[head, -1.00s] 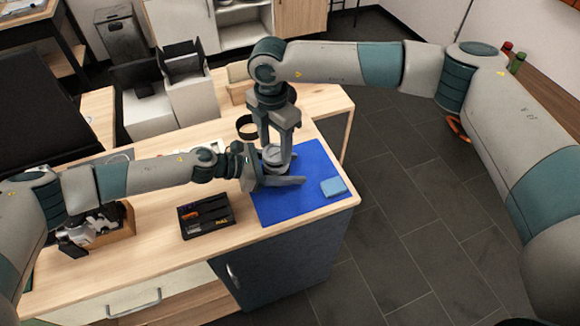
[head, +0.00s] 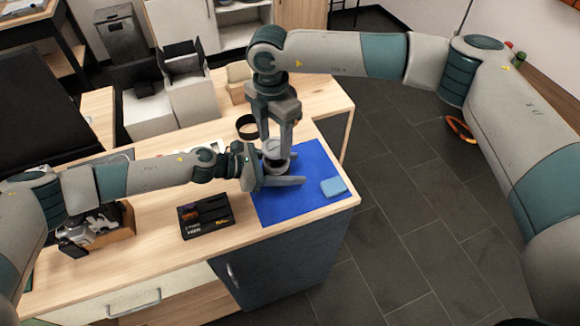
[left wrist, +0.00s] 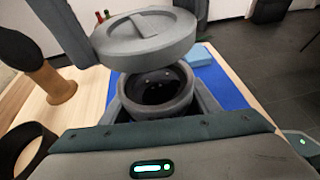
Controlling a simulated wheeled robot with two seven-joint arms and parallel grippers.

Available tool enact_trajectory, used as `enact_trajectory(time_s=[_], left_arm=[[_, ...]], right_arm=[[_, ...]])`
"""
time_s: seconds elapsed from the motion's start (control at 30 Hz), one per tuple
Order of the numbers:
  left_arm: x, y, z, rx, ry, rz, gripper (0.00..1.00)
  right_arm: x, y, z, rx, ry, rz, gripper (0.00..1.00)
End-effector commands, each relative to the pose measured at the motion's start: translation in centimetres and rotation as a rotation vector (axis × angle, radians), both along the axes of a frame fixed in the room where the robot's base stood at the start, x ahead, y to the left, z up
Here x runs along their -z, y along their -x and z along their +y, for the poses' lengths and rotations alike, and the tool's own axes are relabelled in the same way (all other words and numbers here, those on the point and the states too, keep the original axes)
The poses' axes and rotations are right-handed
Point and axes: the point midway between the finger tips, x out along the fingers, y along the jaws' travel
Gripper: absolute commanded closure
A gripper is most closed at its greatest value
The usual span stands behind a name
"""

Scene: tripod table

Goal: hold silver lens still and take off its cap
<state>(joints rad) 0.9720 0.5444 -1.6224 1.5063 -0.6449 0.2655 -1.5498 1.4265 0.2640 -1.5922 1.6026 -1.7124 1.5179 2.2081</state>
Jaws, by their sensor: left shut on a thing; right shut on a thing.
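The silver lens (head: 275,166) stands over the blue mat (head: 300,200); its open dark barrel (left wrist: 157,90) faces up in the left wrist view. My left gripper (head: 284,171) is shut around the lens's sides. The grey round cap (left wrist: 145,38), with a raised bar across its top, is above the lens and slightly tilted, with a gap between them. My right gripper (head: 277,144) comes down from above and is shut on the cap. In the head view the fingers partly hide cap and lens.
A light blue cloth or block (head: 334,187) lies on the mat's right part. A black ring (head: 248,127) and a wooden-looking block (head: 238,80) are behind. The mat's front is clear.

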Motion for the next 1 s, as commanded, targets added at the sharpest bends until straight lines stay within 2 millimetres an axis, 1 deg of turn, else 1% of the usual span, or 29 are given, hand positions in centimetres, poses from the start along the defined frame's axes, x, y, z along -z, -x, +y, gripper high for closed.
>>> enact_trajectory(time_s=[0.6, 0.97, 1.0], left_arm=[[0.0, 0.0, 0.0, 0.000, 0.000, 0.000, 0.76], [0.0, 0.0, 0.0, 0.000, 0.000, 0.000, 0.76], [0.0, 0.0, 0.0, 0.000, 0.000, 0.000, 0.38]], right_arm=[[-2.5, 0.0, 0.0, 0.000, -0.001, -0.001, 0.75], [-2.7, 0.0, 0.0, 0.000, -0.001, -0.001, 0.75], [-2.7, 0.0, 0.0, 0.000, -0.001, -0.001, 0.75]])
